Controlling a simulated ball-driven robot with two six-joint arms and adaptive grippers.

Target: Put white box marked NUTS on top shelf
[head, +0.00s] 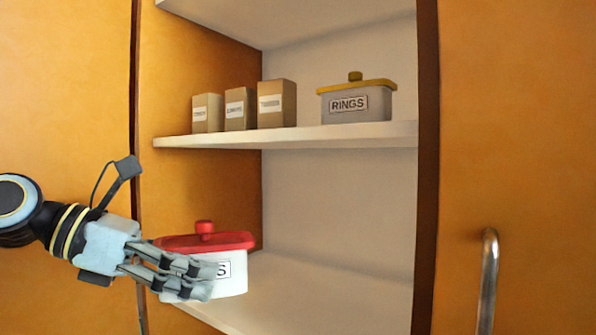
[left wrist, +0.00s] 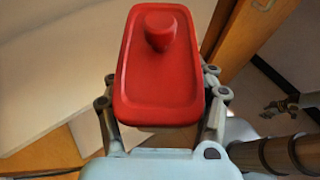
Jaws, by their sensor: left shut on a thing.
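The white box (head: 237,281) has a red lid (head: 206,241) with a round knob. Its label is mostly covered by my fingers; only a final "S" shows. My left gripper (head: 207,277) is shut on the white box and holds it upright at the cabinet's front, by the lower shelf (head: 310,297). In the left wrist view the red lid (left wrist: 158,88) lies between the fingers. The shelf above (head: 340,135) carries other containers. Another board (head: 228,18) shows at the top edge of the head view.
Several small tan boxes (head: 240,108) stand on the left of the middle shelf. A grey box marked RINGS (head: 356,102) with a yellow lid is at its right. The lower shelf looks empty behind the held box. An orange door with a metal handle (head: 488,280) is at right.

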